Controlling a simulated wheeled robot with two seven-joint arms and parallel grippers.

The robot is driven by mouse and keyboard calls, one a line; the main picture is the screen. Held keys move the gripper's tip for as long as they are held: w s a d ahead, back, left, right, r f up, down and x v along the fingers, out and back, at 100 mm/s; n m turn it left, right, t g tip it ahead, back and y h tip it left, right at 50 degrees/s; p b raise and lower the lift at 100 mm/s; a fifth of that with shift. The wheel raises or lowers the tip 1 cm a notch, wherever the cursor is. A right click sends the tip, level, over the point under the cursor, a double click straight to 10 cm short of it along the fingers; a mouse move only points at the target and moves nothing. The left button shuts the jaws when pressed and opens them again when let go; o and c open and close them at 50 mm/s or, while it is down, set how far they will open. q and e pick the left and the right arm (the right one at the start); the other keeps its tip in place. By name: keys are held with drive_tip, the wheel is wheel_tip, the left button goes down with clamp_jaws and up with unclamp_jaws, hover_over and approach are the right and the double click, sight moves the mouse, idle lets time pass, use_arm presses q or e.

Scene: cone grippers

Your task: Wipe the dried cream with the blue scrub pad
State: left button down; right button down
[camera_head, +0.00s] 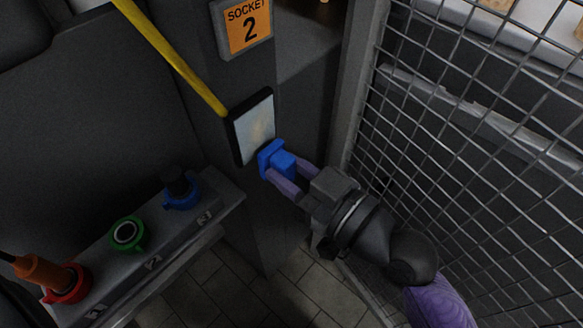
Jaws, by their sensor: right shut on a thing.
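The blue scrub pad (270,157) is a blue block with a flat plate at its front, near the middle of the head view. My right gripper (283,178), with purple fingers, is shut on its blue handle part. The pad is just below and right of a pale, dark-framed panel (254,128) on a grey post. I cannot tell whether the pad touches the panel's edge. A faint cream-yellow smear (260,133) shows on the panel's pale face. My left gripper is not in view.
An orange "SOCKET 2" sign (247,24) is above the panel, and a yellow strap or hose (172,58) runs down to it. A grey ledge (150,262) at lower left holds red, green and blue ring fittings. A wire mesh fence (480,130) stands close on the right.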

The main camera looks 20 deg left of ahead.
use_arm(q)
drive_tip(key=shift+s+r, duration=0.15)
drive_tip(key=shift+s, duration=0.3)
use_arm(e)
drive_tip(key=shift+w+a, duration=0.15)
drive_tip(key=shift+a, duration=0.25)
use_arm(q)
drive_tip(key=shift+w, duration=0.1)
use_arm(e)
drive_tip(key=shift+w+a, duration=0.1)
drive_tip(key=shift+a, duration=0.2)
